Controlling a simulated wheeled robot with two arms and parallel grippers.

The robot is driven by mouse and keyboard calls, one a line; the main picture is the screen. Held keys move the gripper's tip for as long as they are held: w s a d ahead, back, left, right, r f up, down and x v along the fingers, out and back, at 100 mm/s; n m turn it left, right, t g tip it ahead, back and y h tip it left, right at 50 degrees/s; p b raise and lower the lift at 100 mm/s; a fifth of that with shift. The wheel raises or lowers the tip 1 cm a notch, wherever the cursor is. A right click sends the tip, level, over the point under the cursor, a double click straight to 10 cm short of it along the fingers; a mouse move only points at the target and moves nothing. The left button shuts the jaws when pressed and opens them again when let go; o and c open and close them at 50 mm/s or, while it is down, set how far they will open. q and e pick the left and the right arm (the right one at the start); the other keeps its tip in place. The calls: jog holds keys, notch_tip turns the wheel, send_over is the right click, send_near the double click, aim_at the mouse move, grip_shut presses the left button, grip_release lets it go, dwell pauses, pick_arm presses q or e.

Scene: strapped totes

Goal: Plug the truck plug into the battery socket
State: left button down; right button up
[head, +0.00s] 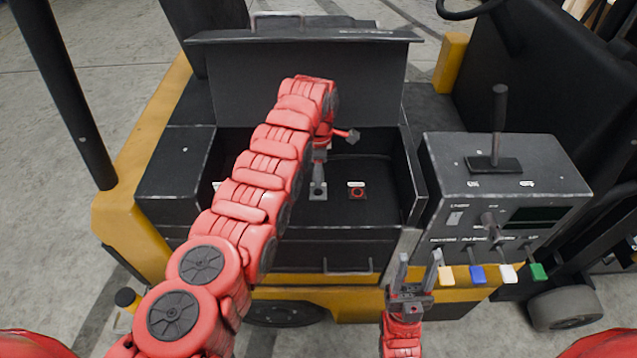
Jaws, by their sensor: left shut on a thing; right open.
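My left arm reaches into the open black battery compartment (345,225) of the truck. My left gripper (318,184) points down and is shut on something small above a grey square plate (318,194). The held thing is mostly hidden by the fingers, so I cannot tell its shape or whether it touches the plate. A red round socket (357,193) with a white label above it lies just right of the gripper, apart from it. My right gripper (420,262) is open and empty, pointing up in front of the compartment's front edge.
The raised lid (305,75) stands behind the compartment. A control box (500,185) with levers and yellow, blue, white and green tags stands to the right, near my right gripper. A partly hidden white label (216,186) shows left of my arm.

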pick_arm(q)
jog(key=shift+s+r, duration=0.1)
jog(key=shift+r, duration=0.45)
jog(key=shift+r, duration=0.7)
jog(key=shift+r+b, duration=0.4)
jog(key=shift+r, duration=1.95)
jog(key=shift+f, duration=0.1)
